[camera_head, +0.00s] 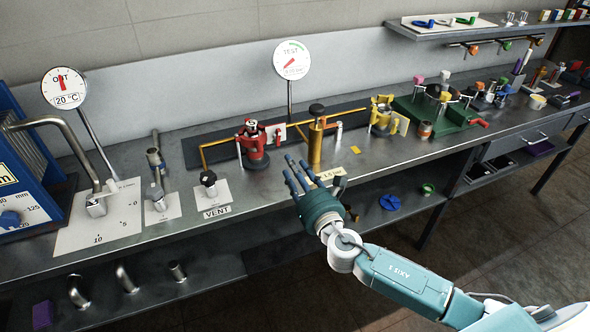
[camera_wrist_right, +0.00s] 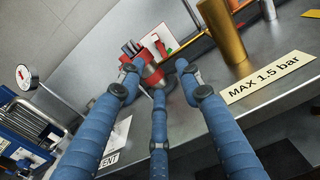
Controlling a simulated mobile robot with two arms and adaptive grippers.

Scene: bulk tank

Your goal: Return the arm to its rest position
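My right arm (camera_head: 400,274) reaches in from the lower right in the head view. Its teal hand ends in blue fingers, and this right gripper (camera_head: 295,170) is over the front part of the bench, just left of the "MAX 1.5 bar" label (camera_head: 331,173). In the wrist view the fingers of the right gripper (camera_wrist_right: 157,62) are spread apart with nothing between them. They point toward a red valve (camera_wrist_right: 152,75), which stands on the bench beyond the fingertips. My left gripper is in neither view.
A brass cylinder (camera_head: 315,143) stands close behind the fingers. The VENT knob (camera_head: 208,180) is to their left, and the red valve (camera_head: 252,148) is behind on a dark plate. A lower shelf (camera_head: 385,205) holds a blue handwheel (camera_head: 390,202). Open floor (camera_head: 500,240) lies at the right.

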